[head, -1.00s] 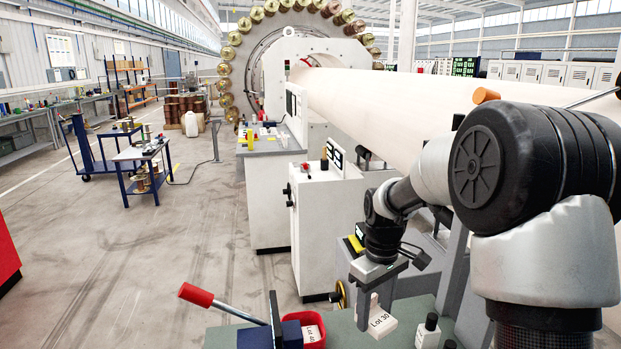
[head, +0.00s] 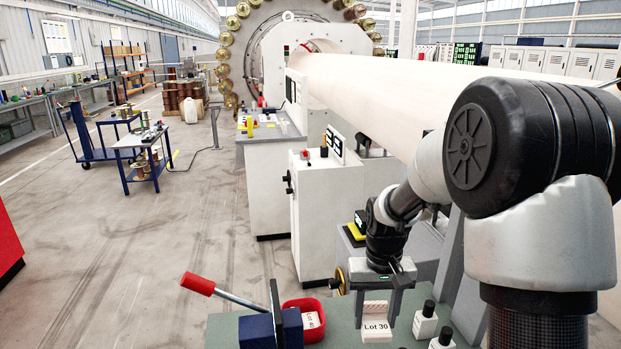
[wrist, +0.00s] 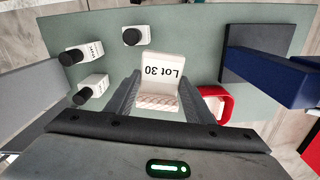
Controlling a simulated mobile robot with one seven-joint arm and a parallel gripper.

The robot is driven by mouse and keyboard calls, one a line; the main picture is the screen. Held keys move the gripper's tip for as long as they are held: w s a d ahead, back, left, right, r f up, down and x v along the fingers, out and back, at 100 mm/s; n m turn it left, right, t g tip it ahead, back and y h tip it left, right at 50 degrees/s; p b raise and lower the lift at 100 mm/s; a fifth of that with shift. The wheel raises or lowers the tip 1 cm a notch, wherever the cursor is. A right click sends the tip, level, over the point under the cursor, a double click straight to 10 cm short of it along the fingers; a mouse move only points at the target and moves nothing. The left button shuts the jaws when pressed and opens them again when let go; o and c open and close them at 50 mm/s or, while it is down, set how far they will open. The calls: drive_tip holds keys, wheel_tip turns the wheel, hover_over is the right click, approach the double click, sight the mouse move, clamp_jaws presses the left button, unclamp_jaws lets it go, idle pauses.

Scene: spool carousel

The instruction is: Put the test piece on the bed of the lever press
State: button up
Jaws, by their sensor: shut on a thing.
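My gripper (head: 376,302) is shut on the test piece, a pale piece with a hatched end (head: 376,309) and a white face reading "Lot 30". The test piece also shows between the fingers in the wrist view (wrist: 162,72). Its face reaches out past the fingertips over the green bench top. I cannot tell whether it touches the bench. The lever press (head: 257,331) is dark blue, with a red-handled lever, left of my gripper in the head view. In the wrist view its blue parts (wrist: 265,75) are at the right, apart from the test piece.
A red tray (head: 288,306) with a white labelled piece in it sits between the press and my gripper. Several white bottles with black caps, one here (head: 424,325), stand on the other side of my gripper. Bare green bench top (wrist: 200,30) shows beyond the test piece.

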drive_tip(key=shift+w+a+r, duration=0.15)
drive_tip(key=shift+w+r, duration=0.3)
drive_tip(key=shift+r, duration=0.05)
drive_tip(key=a+f+b, duration=0.2)
drive_tip(key=f, duration=0.1)
drive_tip(key=s+a+f+n+b, duration=0.1)
drive_tip(key=a+f+b, duration=0.1)
drive_tip(key=f, duration=0.1)
drive_tip(key=s+a+f+n+b, duration=0.1)
drive_tip(key=a+f+b, duration=0.1)
drive_tip(key=a+f, duration=0.1)
drive_tip(key=shift+s+a+f+b, duration=0.1)
drive_tip(key=shift+s+f+b, duration=0.05)
drive_tip(key=shift+b, duration=0.15)
drive_tip(key=shift+f, duration=2.2)
drive_tip(key=shift+f, duration=0.2)
drive_tip(key=o, duration=1.1)
